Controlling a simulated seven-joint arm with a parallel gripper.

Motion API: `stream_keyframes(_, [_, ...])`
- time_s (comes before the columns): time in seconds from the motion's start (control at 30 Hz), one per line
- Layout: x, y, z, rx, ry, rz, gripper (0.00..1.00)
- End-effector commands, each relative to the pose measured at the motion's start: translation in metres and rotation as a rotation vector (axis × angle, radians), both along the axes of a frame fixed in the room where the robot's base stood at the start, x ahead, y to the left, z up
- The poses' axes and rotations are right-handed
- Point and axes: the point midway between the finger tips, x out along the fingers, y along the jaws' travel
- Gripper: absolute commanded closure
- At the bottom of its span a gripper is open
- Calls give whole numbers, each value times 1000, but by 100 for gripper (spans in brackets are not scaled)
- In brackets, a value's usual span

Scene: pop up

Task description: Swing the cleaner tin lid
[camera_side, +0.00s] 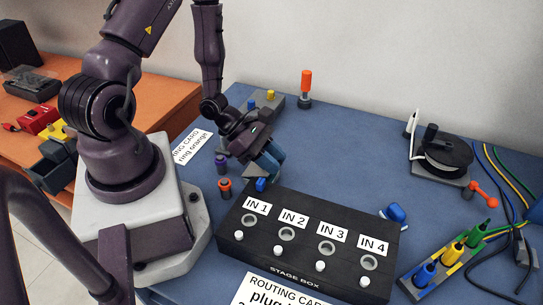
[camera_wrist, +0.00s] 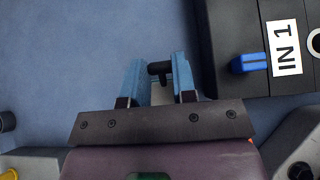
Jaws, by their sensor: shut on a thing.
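My gripper (camera_wrist: 158,75) has its two blue fingers closed about a small black knob-like part (camera_wrist: 158,69) with a pale strip (camera_wrist: 161,95) below it. I cannot tell whether this is the cleaner tin's lid; most of it is hidden between the fingers. In the side view my gripper (camera_side: 272,163) points down behind the left end of the stage box, and what it holds is hidden. No tin is clearly recognisable in either view.
The black stage box (camera_side: 262,254) is close to my gripper, with a blue piece (camera_wrist: 248,64) by IN 1. Purple (camera_side: 222,163) and orange (camera_side: 225,187) capped posts stand to the left. A black reel (camera_side: 446,158) stands far right.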

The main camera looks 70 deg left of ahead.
Motion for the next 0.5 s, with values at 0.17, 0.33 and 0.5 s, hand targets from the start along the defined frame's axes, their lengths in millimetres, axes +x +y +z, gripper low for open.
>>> stream_keyframes(0.17, [0,0,-5,2,5,3,90])
stream_keyframes(0.33, [3,-3,-18,3,7,2,90])
stream_keyframes(0.5, [5,-4,-26,6,7,3,90])
